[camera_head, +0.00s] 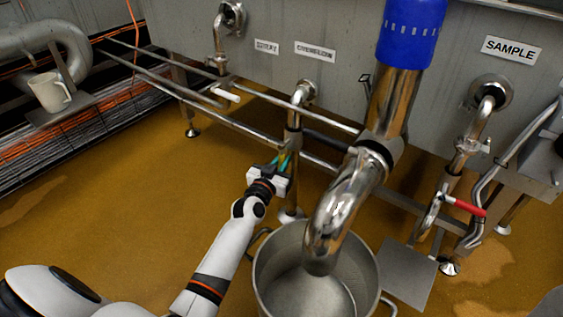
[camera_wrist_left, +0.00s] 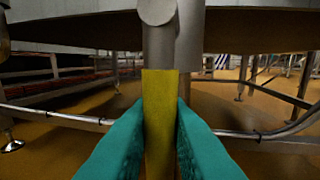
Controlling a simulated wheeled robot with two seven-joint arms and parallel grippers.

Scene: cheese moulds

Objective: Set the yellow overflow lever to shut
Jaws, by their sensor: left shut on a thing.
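The yellow overflow lever (camera_wrist_left: 159,115) fills the middle of the left wrist view, a flat bar running up and down below a round grey fitting (camera_wrist_left: 158,12). My left gripper (camera_wrist_left: 160,122) has its two teal fingers on either side of the lever, shut on it. In the head view my left gripper (camera_head: 281,162) is at the middle pipe (camera_head: 294,118), low on its right-bending drop. The lever is hidden there by the gripper or too small to make out. My right gripper is not in view.
A steel pot (camera_head: 266,278) stands under a large bent pipe (camera_head: 345,200) right of my left arm. A red-handled valve (camera_head: 466,207) is below the SAMPLE sign (camera_head: 511,49). A white mug (camera_head: 48,92) sits at left. Frame rails (camera_head: 160,83) run along the tank.

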